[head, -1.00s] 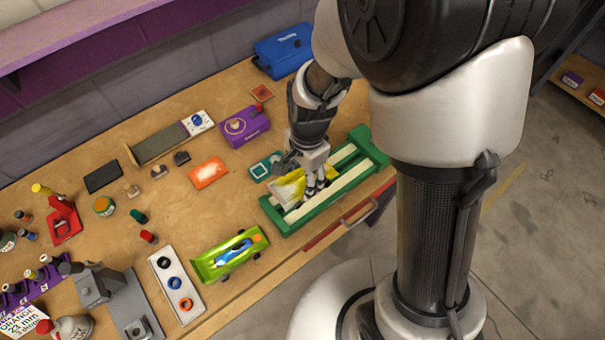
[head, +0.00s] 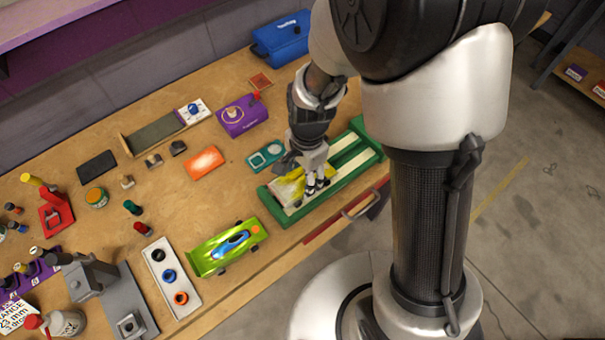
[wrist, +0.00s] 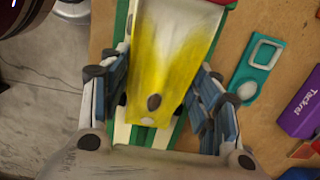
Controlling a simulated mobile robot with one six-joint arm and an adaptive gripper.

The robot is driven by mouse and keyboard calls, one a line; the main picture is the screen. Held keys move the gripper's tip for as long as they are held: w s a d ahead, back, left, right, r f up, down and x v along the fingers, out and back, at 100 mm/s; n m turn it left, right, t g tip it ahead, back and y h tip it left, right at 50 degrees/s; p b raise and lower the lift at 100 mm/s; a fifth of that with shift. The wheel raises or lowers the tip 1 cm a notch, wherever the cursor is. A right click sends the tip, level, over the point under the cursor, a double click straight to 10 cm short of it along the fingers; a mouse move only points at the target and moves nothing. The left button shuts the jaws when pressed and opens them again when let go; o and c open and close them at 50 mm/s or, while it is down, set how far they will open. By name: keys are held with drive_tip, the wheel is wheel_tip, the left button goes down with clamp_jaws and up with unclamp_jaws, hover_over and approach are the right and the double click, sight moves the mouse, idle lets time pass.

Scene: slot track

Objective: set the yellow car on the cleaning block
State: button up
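The yellow car (head: 289,187) is a yellow body fading to white, with dark spots in the wrist view (wrist: 158,75). It lies over the left end of the cleaning block (head: 335,196), a green frame with pale strips. The block's green and white edge shows below the car in the wrist view (wrist: 122,132). My gripper (head: 314,186) points down at the car. In the wrist view its fingers (wrist: 163,72) sit close against both sides of the car and appear shut on it. The car's underside is hidden, so I cannot tell whether it rests on the strips.
A green car (head: 228,248) lies left of the block, near a white tray (head: 172,276) with rings. A teal plate (head: 265,155), an orange block (head: 204,162) and a purple box (head: 243,115) stand behind. The bench's front edge is close to the block.

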drive_tip(key=o, duration=0.5)
wheel_tip(320, 180, up, 12)
drive_tip(key=shift+w+d, duration=0.25)
drive_tip(key=shift+d, duration=0.15)
idle(0.5)
drive_tip(key=s+d+r+n+t, duration=0.5)
drive_tip(key=s+d+r+n, duration=0.5)
drive_tip(key=s+r+n, duration=0.1)
drive_tip(key=s+r, duration=0.1)
drive_tip(key=s, duration=0.1)
drive_tip(key=shift+s+d+r+h, duration=0.15)
drive_tip(key=shift+s+d+h, duration=0.15)
drive_tip(key=shift+s+d, duration=0.05)
